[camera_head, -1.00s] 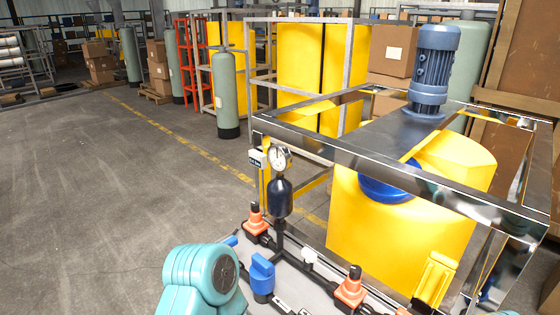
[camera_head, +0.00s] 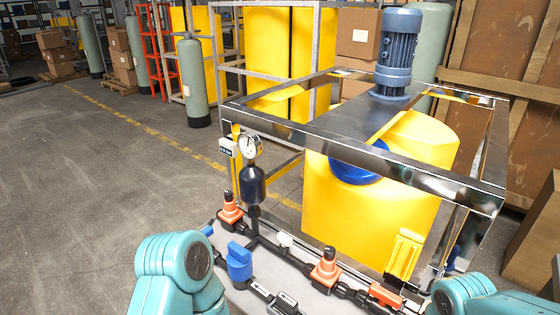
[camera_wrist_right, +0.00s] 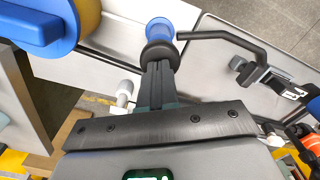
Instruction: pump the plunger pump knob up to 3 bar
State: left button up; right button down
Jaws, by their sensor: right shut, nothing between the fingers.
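A blue knob (camera_wrist_right: 159,29) with a darker collar shows at the top of the right wrist view; I take it for the plunger pump knob. My right gripper (camera_wrist_right: 158,72) is shut and empty, its fingertips close to the collar. I cannot tell whether they touch it. In the head view a round white pressure gauge (camera_head: 250,146) stands above a dark bulb-shaped vessel (camera_head: 252,184); its reading is too small to make out. My teal arm links show at the bottom of the head view, but neither gripper shows there. My left gripper is out of view.
A black bent bar (camera_wrist_right: 225,38) runs right from beside the knob. A large blue round part (camera_wrist_right: 35,22) is at upper left. The skid carries orange-and-black valves (camera_head: 325,266), a blue valve (camera_head: 239,262) and a yellow tank (camera_head: 365,215) inside a metal frame (camera_head: 350,150).

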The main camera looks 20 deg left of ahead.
jog(key=shift+f, duration=0.1)
dwell(0.3)
notch_tip(320, 180, up, 6)
jog(key=p, duration=0.4)
jog(key=shift+p, duration=0.3)
